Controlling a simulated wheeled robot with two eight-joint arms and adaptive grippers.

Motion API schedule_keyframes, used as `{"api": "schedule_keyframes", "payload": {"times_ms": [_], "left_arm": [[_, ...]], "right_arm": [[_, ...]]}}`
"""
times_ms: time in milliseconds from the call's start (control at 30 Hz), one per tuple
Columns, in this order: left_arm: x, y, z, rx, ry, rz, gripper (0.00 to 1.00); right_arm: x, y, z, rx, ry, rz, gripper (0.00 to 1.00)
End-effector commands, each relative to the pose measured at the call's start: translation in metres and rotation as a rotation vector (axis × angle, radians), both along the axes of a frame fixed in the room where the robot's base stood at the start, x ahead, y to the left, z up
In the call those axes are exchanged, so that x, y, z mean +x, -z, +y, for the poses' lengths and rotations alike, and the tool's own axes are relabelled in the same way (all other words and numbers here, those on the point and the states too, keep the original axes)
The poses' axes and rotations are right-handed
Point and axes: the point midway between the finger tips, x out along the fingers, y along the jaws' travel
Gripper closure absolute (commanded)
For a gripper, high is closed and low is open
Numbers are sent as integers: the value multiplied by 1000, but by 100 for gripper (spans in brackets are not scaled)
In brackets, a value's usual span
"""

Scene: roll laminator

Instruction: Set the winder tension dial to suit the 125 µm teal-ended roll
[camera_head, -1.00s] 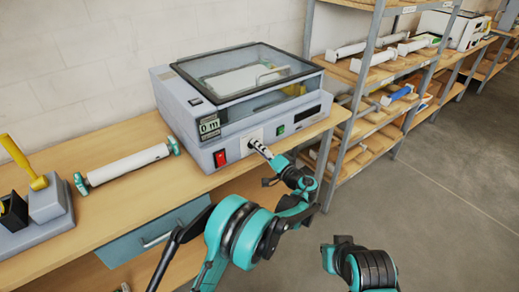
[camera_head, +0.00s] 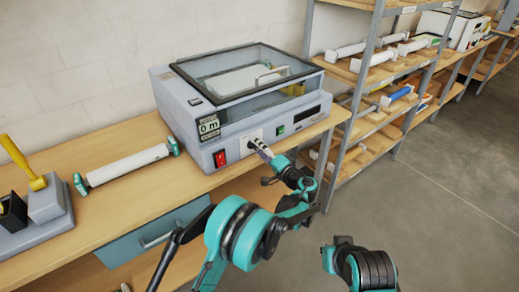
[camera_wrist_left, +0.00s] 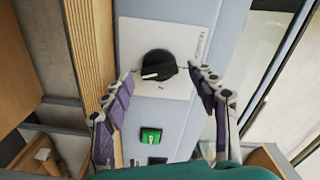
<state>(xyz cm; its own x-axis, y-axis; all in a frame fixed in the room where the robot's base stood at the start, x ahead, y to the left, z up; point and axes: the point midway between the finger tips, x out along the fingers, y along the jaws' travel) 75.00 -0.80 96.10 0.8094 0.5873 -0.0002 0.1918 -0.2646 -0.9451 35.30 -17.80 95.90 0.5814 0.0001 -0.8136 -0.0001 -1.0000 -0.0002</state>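The winder tension dial (camera_wrist_left: 158,66) is a round black knob with a white pointer bar, on a white plate on the laminator's front. In the head view the laminator (camera_head: 240,110) stands on the bench, and my left gripper (camera_head: 259,147) is at this plate, hiding the dial. In the left wrist view the two fingers of my left gripper (camera_wrist_left: 162,76) are spread either side of the knob, with gaps between them and it. The teal-ended roll (camera_head: 128,165) lies on the bench left of the laminator. Only part of my right arm shows, at lower right.
A red switch (camera_head: 220,158) and a green button (camera_head: 280,130) flank the dial plate; the green button also shows in the wrist view (camera_wrist_left: 151,136). A display (camera_head: 209,126) reads 0 m. A grey stand with a yellow lever (camera_head: 38,183) is at far left. Shelving (camera_head: 372,75) holds more rolls at right.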

Motion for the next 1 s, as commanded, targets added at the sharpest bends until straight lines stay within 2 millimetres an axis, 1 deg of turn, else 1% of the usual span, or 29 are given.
{"api": "schedule_keyframes", "payload": {"times_ms": [167, 267, 533, 700, 1000], "left_arm": [[-1, 0, 0, -1, 0, -1, 41], [-6, 0, -5, -1, 1, -1, 41], [-43, 0, -32, 0, 2, 0, 41], [-58, 0, -42, 0, 1, 0, 41], [-61, 0, -44, 0, 0, 0, 41]], "right_arm": [[0, 0, 0, 0, 0, 0, 100], [0, 0, 0, 0, 0, 0, 100], [0, 0, 0, 0, 0, 0, 100], [0, 0, 0, 0, 0, 0, 100], [0, 0, 0, 0, 0, 0, 100]]}}
